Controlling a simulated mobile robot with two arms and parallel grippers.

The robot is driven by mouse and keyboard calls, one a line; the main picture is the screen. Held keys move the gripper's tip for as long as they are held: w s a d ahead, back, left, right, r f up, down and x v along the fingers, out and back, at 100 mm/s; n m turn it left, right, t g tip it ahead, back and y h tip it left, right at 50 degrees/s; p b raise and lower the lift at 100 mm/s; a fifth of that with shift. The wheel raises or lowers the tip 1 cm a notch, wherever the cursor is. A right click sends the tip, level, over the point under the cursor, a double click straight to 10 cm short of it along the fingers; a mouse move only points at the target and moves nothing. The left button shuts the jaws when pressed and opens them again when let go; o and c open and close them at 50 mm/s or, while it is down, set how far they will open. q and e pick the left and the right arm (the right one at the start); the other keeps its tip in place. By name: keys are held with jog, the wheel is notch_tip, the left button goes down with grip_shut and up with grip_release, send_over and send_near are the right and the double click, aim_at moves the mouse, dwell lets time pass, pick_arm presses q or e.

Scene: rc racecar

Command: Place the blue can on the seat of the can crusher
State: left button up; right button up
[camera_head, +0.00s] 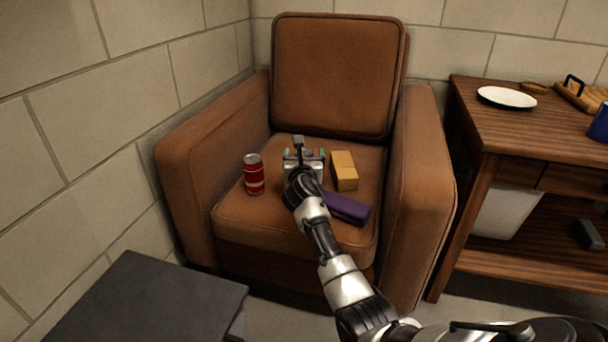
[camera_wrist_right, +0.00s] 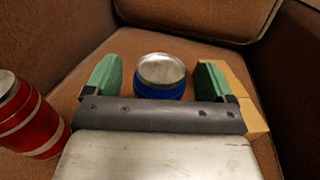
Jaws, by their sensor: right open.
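The blue can (camera_wrist_right: 160,87) stands upright on the brown armchair's seat, with its silver lid showing in the right wrist view. My right gripper (camera_head: 304,154) is open over the seat. In the right wrist view its two green-padded fingers (camera_wrist_right: 157,78) are on either side of the can, with a visible gap on each side. In the head view the blue can is hidden by my gripper and arm. I cannot make out a can crusher in either view. My left gripper is out of view.
On the armchair (camera_head: 233,226), a red can (camera_head: 253,174) stands left of my gripper; a tan block (camera_head: 344,171) and a purple case (camera_head: 347,208) lie to its right. A wooden table (camera_head: 500,126) with a white plate (camera_head: 507,97) and blue object (camera_head: 600,123) stands right.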

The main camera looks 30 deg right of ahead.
jog(key=shift+c, duration=0.4)
jog(key=c, duration=1)
jog(key=shift+r, duration=0.15)
